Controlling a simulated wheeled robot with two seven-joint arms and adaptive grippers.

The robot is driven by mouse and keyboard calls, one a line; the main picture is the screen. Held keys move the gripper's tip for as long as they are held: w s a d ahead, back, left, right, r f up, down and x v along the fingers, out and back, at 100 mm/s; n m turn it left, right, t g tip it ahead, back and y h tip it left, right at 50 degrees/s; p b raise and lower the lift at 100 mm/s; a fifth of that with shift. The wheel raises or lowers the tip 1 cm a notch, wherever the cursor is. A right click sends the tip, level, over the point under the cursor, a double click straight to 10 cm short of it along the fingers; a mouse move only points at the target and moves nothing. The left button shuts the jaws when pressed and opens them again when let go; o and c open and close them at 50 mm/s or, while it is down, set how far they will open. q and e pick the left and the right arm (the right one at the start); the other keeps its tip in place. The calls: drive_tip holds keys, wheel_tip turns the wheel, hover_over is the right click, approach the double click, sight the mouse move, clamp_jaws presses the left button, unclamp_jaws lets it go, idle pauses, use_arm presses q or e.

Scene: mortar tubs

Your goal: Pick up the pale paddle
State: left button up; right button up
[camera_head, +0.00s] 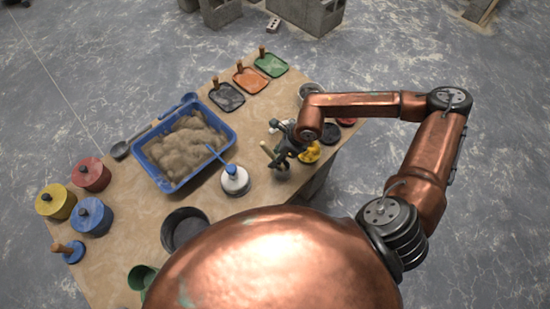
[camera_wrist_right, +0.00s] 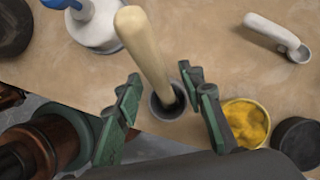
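A pale wooden handle (camera_wrist_right: 143,45), which looks like the paddle's, stands tilted in a small dark cup (camera_wrist_right: 168,104) in the right wrist view. Its lower end is hidden inside the cup. It also shows in the head view (camera_head: 267,149), beside my right gripper (camera_head: 283,153). My right gripper (camera_wrist_right: 165,112) is open, one finger on each side of the cup and handle in the wrist view, with gaps to both. I cannot tell how far the fingertips are above them. My left gripper is not in view.
A white tub (camera_head: 234,181) with a blue tool stands left of the gripper, near a blue tray (camera_head: 166,186) of mortar. A white scoop-like tool (camera_wrist_right: 278,38), a yellow-filled bowl (camera_wrist_right: 246,124) and a black lid-like disc (camera_wrist_right: 297,142) lie to the right in the wrist view.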

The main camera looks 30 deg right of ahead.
drive_tip(key=shift+c, duration=0.4)
clamp_jaws()
drive_tip(key=shift+r, duration=0.15)
